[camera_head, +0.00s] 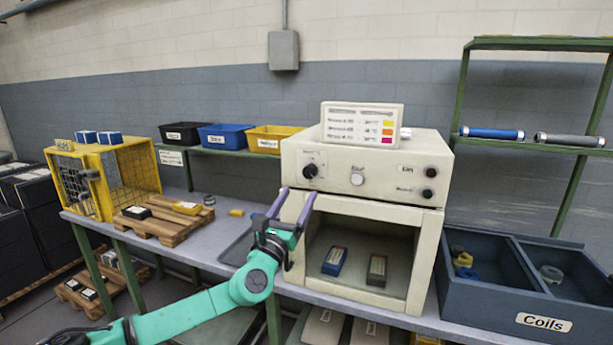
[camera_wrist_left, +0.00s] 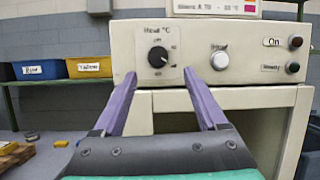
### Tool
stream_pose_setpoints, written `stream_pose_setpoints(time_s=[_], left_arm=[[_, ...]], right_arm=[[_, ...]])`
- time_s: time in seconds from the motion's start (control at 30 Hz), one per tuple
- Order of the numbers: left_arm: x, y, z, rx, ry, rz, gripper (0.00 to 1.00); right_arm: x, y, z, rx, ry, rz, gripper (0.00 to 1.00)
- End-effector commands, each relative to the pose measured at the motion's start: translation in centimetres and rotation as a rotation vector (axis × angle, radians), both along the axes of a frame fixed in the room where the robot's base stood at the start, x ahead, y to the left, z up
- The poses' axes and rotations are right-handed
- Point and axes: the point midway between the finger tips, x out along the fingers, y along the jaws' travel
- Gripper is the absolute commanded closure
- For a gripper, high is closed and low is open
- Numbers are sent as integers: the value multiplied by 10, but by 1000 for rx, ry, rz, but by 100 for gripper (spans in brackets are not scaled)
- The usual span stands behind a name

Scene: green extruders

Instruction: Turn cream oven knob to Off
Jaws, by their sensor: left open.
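The cream oven (camera_head: 465,160) stands on the bench, with a black dial knob (camera_head: 311,171) at the left of its front panel. In the left wrist view the black knob (camera_wrist_left: 157,57) sits on a plate that appears to read "Heat °C", with small marks around it. Its pointer direction is too small to tell surely. A silver knob (camera_head: 357,179) is to its right. My left gripper (camera_head: 291,205) is open and empty, its purple fingers pointing toward the panel. In the wrist view the black knob appears between and just above the fingertips (camera_wrist_left: 160,76). My right gripper is out of view.
The oven chamber below is open, with a blue and a grey block (camera_head: 376,269) inside. An indicator and button (camera_head: 428,193) are at the panel's right. A sign (camera_head: 362,122) stands on top. A blue Coils bin (camera_head: 478,292) is right; a yellow cage (camera_head: 98,200) is left.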

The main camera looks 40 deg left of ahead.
Motion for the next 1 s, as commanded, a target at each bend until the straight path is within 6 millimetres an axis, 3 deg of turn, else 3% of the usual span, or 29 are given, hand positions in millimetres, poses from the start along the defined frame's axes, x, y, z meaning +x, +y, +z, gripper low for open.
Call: stream_pose_setpoints(time_s=[0.23,0.6,0.87,0.9,1.0], left_arm=[[38,16,21,6,-6,9,25],[60,22,27,-3,-2,6,25],[62,22,26,-2,1,5,25],[62,22,26,-2,1,5,33],[62,22,26,-3,0,4,71]], right_arm=[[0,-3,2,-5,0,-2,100],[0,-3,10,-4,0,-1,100],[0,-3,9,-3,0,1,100],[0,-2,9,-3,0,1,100],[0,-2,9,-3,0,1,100]])
